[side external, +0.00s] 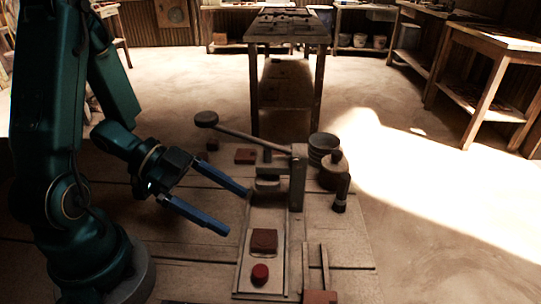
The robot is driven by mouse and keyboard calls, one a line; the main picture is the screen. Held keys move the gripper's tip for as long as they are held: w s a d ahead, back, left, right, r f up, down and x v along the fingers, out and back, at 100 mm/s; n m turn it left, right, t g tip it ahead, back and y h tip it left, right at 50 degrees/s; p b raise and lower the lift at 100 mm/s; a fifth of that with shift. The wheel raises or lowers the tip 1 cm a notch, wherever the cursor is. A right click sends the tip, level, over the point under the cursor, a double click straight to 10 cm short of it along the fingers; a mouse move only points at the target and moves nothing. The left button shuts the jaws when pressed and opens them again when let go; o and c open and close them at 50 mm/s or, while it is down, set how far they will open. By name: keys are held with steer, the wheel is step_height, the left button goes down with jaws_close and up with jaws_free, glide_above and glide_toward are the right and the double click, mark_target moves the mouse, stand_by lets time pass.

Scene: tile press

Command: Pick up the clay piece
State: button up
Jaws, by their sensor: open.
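Several reddish clay-coloured pieces are in the side external view, and I cannot tell which one is the clay piece. A square one (264,241) lies on the press's pale track (250,270), and a small round one (260,274) sits in front of it. Another flat block (245,156) lies on the table behind my gripper. My gripper (237,212) has two blue fingers spread apart, open and empty. It is to the left of the track, and its height above the table is hard to judge.
The tile press (297,175) stands behind the track, its long lever (245,133) reaching left to a round knob. Dark round weights or pots (333,172) stand to its right. Another reddish block (320,297) is at the front edge.

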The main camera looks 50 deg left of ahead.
mark_target(260, 238)
step_height(260, 238, down, 4)
steer(key=shift+r, duration=0.25)
steer(key=shift+x, duration=2.55)
jaws_close()
